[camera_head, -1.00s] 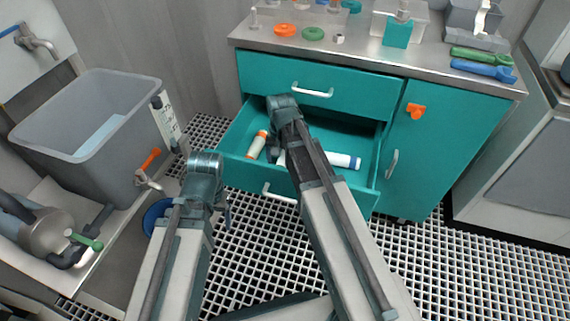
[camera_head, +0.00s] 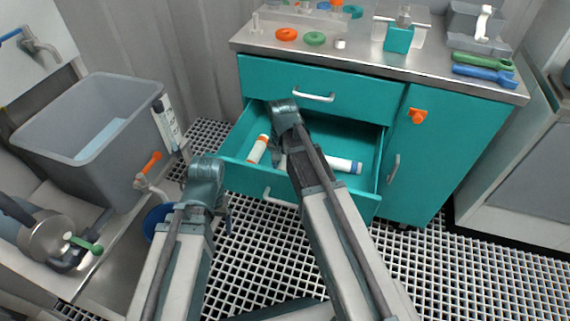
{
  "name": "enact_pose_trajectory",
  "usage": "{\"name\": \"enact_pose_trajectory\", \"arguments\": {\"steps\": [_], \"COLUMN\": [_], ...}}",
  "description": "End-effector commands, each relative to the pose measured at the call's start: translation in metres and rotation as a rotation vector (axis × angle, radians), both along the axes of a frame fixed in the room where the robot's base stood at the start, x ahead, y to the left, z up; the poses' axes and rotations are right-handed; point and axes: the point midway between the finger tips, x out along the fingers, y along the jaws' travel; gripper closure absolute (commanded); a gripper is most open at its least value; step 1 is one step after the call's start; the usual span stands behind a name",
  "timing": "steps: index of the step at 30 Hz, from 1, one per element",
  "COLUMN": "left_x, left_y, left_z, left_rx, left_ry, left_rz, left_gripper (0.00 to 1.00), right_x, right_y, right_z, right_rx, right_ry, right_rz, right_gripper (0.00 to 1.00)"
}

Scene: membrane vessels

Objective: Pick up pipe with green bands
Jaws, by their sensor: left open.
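No pipe with green bands can be made out. The open teal drawer (camera_head: 238,178) holds a white pipe with an orange end (camera_head: 258,149) at its left and a white pipe with a blue band (camera_head: 344,165) at its right. A small pale part of something shows just left of my right arm; whether it is another pipe, I cannot tell. My left gripper (camera_head: 227,217) is open, pointing down in front of the drawer's left corner, apart from the pipes. My right arm reaches over the drawer and its jaws are hidden behind it.
A grey bin (camera_head: 88,140) stands at the left, with an orange-handled valve (camera_head: 150,165) beside it. The counter (camera_head: 350,52) above the drawer carries orange and green rings and green and blue wrenches (camera_head: 483,68). The grated floor right of my arms is clear.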

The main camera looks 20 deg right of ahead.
Motion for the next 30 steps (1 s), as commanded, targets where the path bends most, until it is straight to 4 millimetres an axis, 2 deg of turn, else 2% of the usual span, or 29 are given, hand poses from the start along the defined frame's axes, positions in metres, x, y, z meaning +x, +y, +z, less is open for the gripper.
{"name": "enact_pose_trajectory", "arguments": {"steps": [8,14,24,30], "left_x": [0.0,0.0,-0.001,-0.001], "left_y": [0.0,-0.001,-0.002,-0.002], "left_z": [0.011,0.035,0.088,0.101], "left_rx": [-0.002,-0.005,-0.011,-0.011], "left_ry": [0.001,0.002,0.004,0.004], "left_rz": [0.0,0.001,0.004,0.004], "left_gripper": [0.2,0.2,0.2,0.2], "right_x": [0.0,0.0,0.0,0.0], "right_y": [0.0,0.0,0.0,0.0], "right_z": [0.011,0.035,0.088,0.101], "right_rx": [0.0,0.0,0.001,0.002], "right_ry": [0.0,0.0,-0.001,-0.001], "right_rz": [0.0,0.0,0.0,0.0], "right_gripper": [1.0,1.0,1.0,1.0]}}
